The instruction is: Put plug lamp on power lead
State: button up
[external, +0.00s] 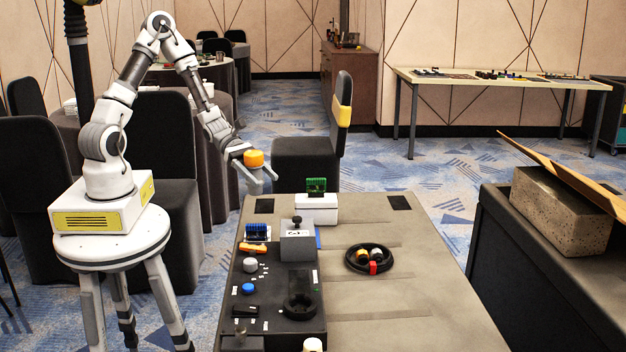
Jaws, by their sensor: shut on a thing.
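My gripper (262,178) is above the far left end of the long table, at the end of my arm. It is shut on an orange cylindrical piece (254,158), probably the plug lamp, which shows at the top of the fingers. The contact between the fingers and the piece is too small to see clearly.
A black panel (275,325) with knobs, a blue button and a black ring covers the table's left side. The table's right part (420,290) is mostly clear.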

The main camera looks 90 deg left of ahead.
jog(key=shift+s+d+r, duration=0.15)
jog(key=shift+d+r, duration=0.4)
jog(key=shift+r, duration=0.15)
notch_tip(320, 180, up, 8)
jog(key=w+d, duration=1.1)
jog(key=w, duration=0.4)
jog(key=w+d+b, duration=0.1)
jog(key=w+d, duration=0.2)
jog(key=d, duration=0.5)
jog(key=w+d, duration=0.3)
jog(key=d, duration=0.6)
send_over(379, 255)
jog(key=shift+n+t, duration=0.3)
jog(key=shift+f+p, duration=0.3)
jog(key=shift+f, duration=7.75)
jog(key=shift+f, duration=0.1)
